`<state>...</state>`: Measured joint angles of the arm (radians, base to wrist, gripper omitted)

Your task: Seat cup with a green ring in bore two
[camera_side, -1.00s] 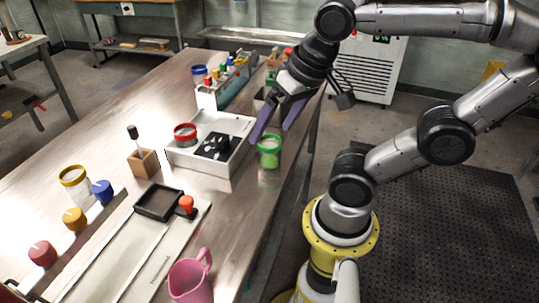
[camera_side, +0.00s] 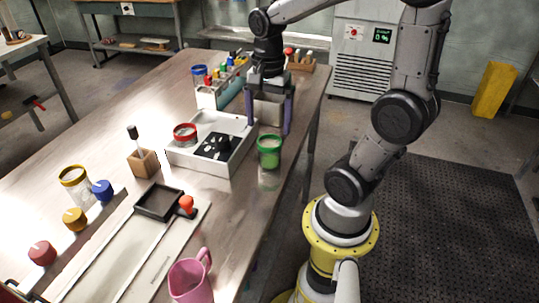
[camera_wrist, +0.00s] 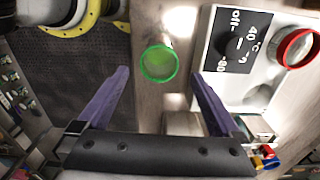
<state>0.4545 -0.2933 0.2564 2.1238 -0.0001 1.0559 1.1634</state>
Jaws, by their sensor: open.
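The cup with a green ring (camera_side: 269,152) stands upright on the table near its right edge, beside the white tray (camera_side: 182,158). In the wrist view its round green rim (camera_wrist: 159,63) shows between and just beyond the fingertips. My gripper (camera_side: 268,131) points down with its purple fingers spread, just behind and above the cup in the side view; the fingers (camera_wrist: 160,74) hold nothing.
A red-ringed cup (camera_side: 185,134) sits in the tray. A grey box (camera_side: 268,108) shows between my fingers, on the table behind. A rack of bottles (camera_side: 218,88) and a blue-ringed cup (camera_side: 199,76) stand farther back. A pink mug (camera_side: 190,281) is in front.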

